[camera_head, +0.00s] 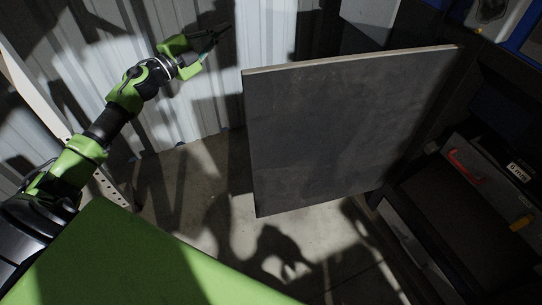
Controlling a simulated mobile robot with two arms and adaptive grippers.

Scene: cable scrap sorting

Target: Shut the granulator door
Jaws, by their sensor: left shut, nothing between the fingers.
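The granulator door (335,135) is a flat dark grey panel in the middle of the head view. It stands swung out from the dark machine (455,110) on the right, so it is open. My left gripper (215,38) is at the upper left, shut and empty. In the picture it is up and to the left of the door's free edge, with a visible gap between them. My right gripper is not in view.
A corrugated metal wall (160,125) stands behind.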

